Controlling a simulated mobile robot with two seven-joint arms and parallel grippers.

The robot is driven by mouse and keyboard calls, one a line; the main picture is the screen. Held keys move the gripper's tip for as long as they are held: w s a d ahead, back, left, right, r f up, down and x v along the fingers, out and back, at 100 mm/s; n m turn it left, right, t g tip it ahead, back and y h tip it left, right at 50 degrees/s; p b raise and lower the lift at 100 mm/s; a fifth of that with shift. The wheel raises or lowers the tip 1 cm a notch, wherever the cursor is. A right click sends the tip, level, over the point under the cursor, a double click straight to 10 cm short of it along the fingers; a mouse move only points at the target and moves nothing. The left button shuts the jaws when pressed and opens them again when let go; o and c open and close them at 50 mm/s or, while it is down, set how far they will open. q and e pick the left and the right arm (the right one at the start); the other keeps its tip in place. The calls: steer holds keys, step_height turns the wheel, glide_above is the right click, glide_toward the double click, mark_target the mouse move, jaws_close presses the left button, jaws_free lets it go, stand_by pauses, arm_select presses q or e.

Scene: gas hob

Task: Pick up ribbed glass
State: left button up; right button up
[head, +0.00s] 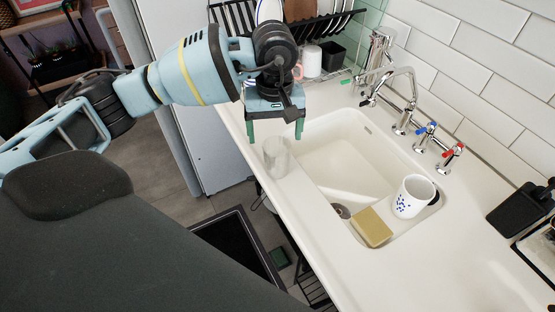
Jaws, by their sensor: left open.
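The ribbed glass (277,157) is clear and stands upright on the white counter's front strip, left of the sink basin. My left gripper (275,136) is above the glass in the head view, with its green fingers pointing down. The fingers are spread wide and nothing is between them. The glass's upper part appears just below and between the fingertips; I cannot tell the exact gap in depth. My right gripper is not in view.
The white sink (345,160) lies right of the glass. A white mug with blue spots (412,196) and a yellow sponge (372,227) are at its near right edge. A chrome tap (402,115) stands behind. A dish rack (318,28) with plates is at the back.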

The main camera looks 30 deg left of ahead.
mark_target(277, 141)
arm_select(q)
steer(key=shift+w+d+f+p, duration=0.1)
steer(key=shift+f+p, duration=0.05)
steer(key=shift+f, duration=1.45)
steer(key=shift+d+f+p, duration=0.1)
steer(key=shift+f+p, duration=0.05)
steer(key=shift+f, duration=1.9)
steer(key=c, duration=1.2)
steer(key=shift+o, duration=0.2)
steer(key=shift+r, duration=0.15)
steer(key=shift+r, duration=0.55)
step_height(277, 141, up, 2)
steer(key=shift+w+r, duration=0.1)
steer(key=shift+r, duration=0.1)
steer(key=s+d+r+b, duration=0.1)
steer(key=s+d, duration=0.1)
steer(key=s, duration=1.4)
steer(key=shift+d+r+b, duration=0.15)
steer(key=shift+d+b, duration=0.05)
steer(key=shift+b, duration=0.1)
steer(key=shift+s, duration=0.1)
